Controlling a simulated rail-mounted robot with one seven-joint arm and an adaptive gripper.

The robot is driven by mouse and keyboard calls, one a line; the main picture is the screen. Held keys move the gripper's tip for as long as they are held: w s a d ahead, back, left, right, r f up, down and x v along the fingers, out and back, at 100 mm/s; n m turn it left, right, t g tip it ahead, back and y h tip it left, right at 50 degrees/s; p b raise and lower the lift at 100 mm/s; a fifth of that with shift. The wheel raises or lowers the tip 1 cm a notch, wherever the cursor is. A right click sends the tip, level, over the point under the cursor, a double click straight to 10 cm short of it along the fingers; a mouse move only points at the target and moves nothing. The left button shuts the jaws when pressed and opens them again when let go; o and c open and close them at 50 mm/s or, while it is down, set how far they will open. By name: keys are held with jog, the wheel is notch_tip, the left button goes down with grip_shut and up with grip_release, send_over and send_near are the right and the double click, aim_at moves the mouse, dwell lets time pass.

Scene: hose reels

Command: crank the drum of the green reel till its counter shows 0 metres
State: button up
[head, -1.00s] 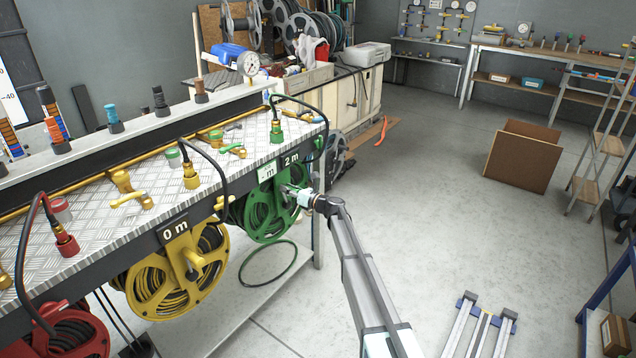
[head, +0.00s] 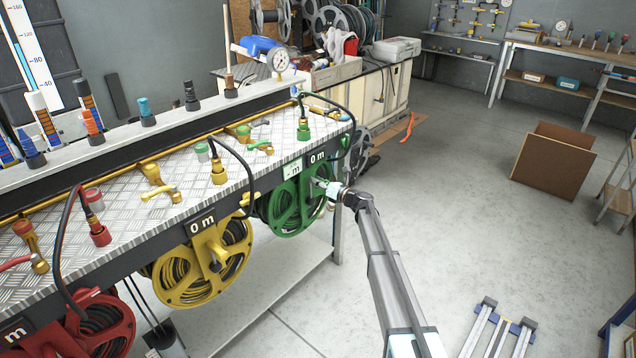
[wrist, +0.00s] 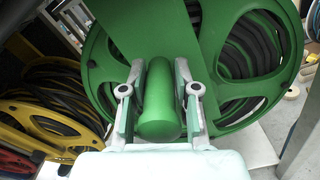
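The green reel (head: 288,210) hangs under the right end of the bench in the head view. Its black counter plate (head: 317,157) reads 0 m. A pale plate (head: 292,169) beside it shows an "m"; the rest is too small to read. My gripper (head: 331,188) is at the reel's front, on the crank. In the wrist view the green crank handle (wrist: 158,105) lies between my two fingers (wrist: 159,75), which close on it from both sides. Dark hose (wrist: 235,55) shows coiled behind the green drum face. No hose loop hangs below this reel.
A yellow reel (head: 205,262) with a 0 m plate and a red reel (head: 95,325) hang farther left. Hoses, valves and couplings stand on the checker-plate bench top (head: 170,165). A lower shelf (head: 290,285) runs beneath. Open floor lies to the right.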

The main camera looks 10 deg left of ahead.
jog(key=o, duration=0.3)
jog(key=shift+w+f, duration=0.1)
jog(key=shift+d, duration=0.1)
jog(key=v, duration=1.2)
